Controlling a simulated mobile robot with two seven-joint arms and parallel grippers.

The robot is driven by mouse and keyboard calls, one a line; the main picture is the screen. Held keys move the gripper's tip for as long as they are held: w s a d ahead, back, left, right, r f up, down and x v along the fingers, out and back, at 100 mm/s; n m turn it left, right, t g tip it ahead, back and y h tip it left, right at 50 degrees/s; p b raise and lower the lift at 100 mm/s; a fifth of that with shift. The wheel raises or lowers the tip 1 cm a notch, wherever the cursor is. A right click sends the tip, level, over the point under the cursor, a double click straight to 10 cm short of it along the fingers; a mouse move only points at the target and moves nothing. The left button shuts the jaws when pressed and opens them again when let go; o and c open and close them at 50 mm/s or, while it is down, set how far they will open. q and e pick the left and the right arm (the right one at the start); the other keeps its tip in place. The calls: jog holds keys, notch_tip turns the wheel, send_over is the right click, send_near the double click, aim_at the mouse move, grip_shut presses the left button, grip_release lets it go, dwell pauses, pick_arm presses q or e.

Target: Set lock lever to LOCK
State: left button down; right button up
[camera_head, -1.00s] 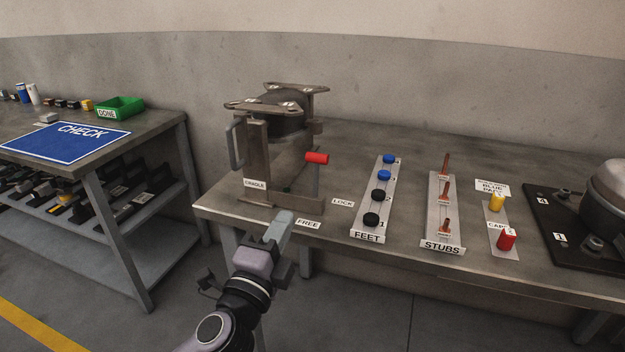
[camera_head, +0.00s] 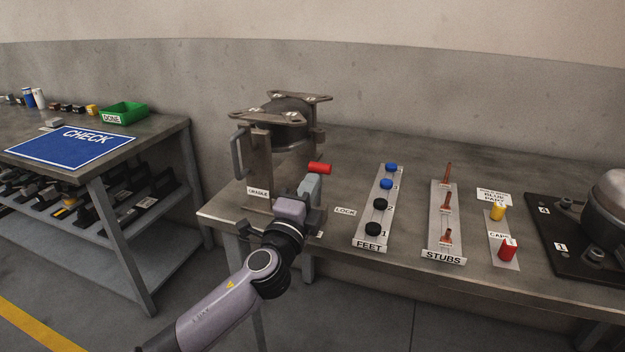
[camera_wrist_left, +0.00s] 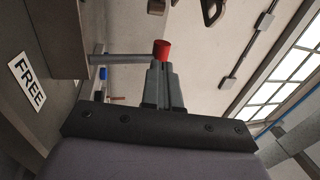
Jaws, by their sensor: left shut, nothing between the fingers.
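The lock lever's red knob (camera_head: 320,168) stands at the right side of the cradle (camera_head: 258,170) in the head view. My left gripper (camera_head: 312,180) is shut and empty, with its fingertips just below the knob. In the left wrist view the red knob (camera_wrist_left: 161,48) on its grey rod is right at the tips of my shut left gripper (camera_wrist_left: 160,66); whether they touch I cannot tell. The LOCK label (camera_head: 345,211) lies on the table to the right of my gripper. The FREE label (camera_wrist_left: 28,82) shows at the left in the wrist view. My right gripper is not in view.
On the bench (camera_head: 420,270) to the right stand the FEET strip (camera_head: 372,222), the STUBS strip (camera_head: 441,219) and the coloured caps (camera_head: 508,248). A second table with a blue CHECK mat (camera_head: 68,148) and a green DONE bin (camera_head: 124,112) is at the left.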

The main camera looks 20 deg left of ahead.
aim_at(317, 171)
pick_arm(q)
jog(key=shift+x, duration=0.8)
jog(key=g+p, duration=0.1)
jog(key=p, duration=0.3)
jog(key=shift+w+r, duration=0.35)
jog(key=shift+r, duration=0.05)
jog(key=shift+w+p, duration=0.2)
jog(key=shift+p, duration=0.2)
jog(key=shift+w+f+b, duration=0.25)
jog(key=shift+w+b, duration=0.2)
jog(key=shift+b, duration=0.2)
jog(key=shift+w+r, duration=0.1)
jog(key=shift+w, duration=0.15)
jog(key=shift+s, duration=0.1)
